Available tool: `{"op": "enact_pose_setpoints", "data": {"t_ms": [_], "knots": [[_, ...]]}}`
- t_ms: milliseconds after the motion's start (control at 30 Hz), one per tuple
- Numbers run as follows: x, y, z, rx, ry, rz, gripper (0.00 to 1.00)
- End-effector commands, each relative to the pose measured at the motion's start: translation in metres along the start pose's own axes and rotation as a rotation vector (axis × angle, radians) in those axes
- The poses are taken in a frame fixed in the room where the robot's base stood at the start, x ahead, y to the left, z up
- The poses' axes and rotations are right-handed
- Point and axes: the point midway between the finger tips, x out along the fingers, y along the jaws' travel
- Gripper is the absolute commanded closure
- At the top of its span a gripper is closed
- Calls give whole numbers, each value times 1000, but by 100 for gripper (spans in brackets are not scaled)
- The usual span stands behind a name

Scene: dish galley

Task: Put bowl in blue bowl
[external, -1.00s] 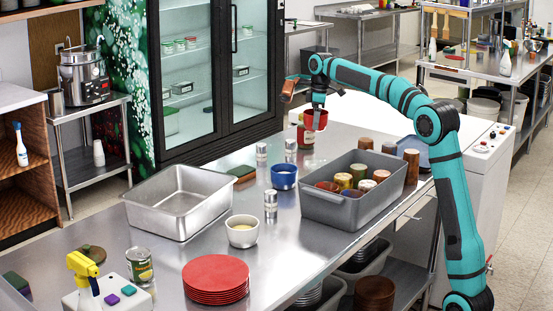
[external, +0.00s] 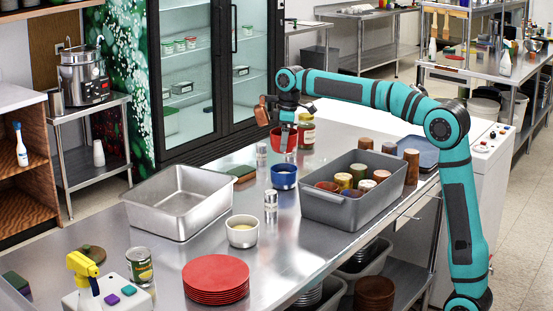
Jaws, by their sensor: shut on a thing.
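A red bowl (external: 278,143) is held by my gripper (external: 284,130), which is shut on it. The gripper reaches down into the bowl from above, and the fingertips are partly hidden. The blue bowl (external: 284,180) stands upright on the steel counter, below the red bowl in the picture and nearer the camera. The red bowl appears apart from it, behind and above; the exact height cannot be told.
A jar (external: 307,135) stands right of the red bowl. Shakers (external: 271,200) stand near the blue bowl. A grey bin (external: 340,212) with several cups is at right, a steel pan (external: 165,218) at left. A white bowl (external: 242,236) and red plates (external: 215,281) are in front.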

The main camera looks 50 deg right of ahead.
Motion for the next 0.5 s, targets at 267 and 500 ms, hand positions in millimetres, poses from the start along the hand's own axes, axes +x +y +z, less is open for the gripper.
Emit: {"op": "enact_pose_setpoints", "data": {"t_ms": [267,500], "knots": [[32,0,4,0,0,0,51],[51,0,7,0,-1,-1,51]]}}
